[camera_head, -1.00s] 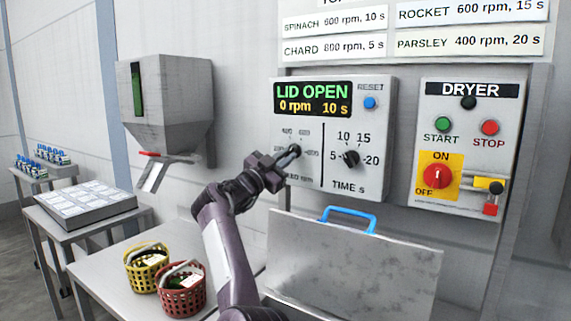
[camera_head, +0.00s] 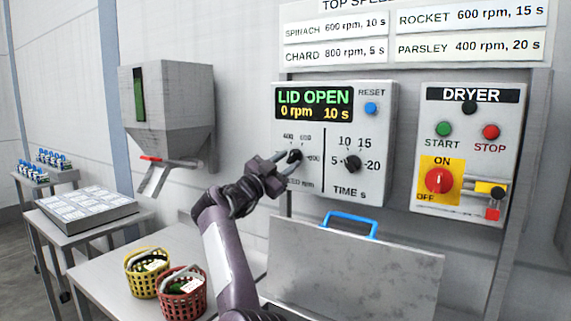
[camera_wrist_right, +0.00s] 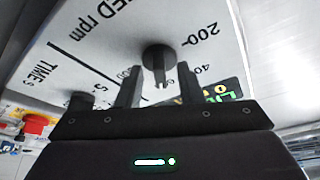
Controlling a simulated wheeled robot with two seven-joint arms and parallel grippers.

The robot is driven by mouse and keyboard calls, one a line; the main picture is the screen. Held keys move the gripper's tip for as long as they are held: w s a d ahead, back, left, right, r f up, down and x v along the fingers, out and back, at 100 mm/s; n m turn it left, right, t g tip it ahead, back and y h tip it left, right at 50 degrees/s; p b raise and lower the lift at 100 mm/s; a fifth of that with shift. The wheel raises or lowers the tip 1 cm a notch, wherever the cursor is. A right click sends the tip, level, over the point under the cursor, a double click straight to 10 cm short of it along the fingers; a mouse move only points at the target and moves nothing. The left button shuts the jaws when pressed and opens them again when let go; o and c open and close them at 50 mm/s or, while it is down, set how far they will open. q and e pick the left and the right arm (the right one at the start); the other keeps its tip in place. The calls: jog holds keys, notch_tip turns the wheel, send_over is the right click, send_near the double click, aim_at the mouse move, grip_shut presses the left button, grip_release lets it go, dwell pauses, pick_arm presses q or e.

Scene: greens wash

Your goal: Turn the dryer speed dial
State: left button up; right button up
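The speed dial (camera_head: 294,157) is a small black knob on the left half of the white control panel (camera_head: 383,145), with numbers around it. My right gripper (camera_head: 283,163) is open just in front of it, its two fingers spread. In the right wrist view the dial (camera_wrist_right: 158,58) shows between and beyond the fingertips (camera_wrist_right: 158,72); I cannot tell whether they touch it. The dial's exact setting is too small to read. The display (camera_head: 313,101) reads LID OPEN, 0 rpm, 10 s. My left gripper is not in view.
The time dial (camera_head: 351,163) and blue reset button (camera_head: 370,108) are on the same panel. The dryer panel (camera_head: 470,155) is to the right. A metal lid with a blue handle (camera_head: 350,218) stands below. Two baskets (camera_head: 181,293) sit on the table at lower left.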

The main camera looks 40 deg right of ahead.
jog(key=b+v, duration=0.2)
jog(key=v, duration=0.5)
jog(key=shift+a, duration=0.4)
jog(key=shift+a+f, duration=0.1)
jog(key=shift+f, duration=0.15)
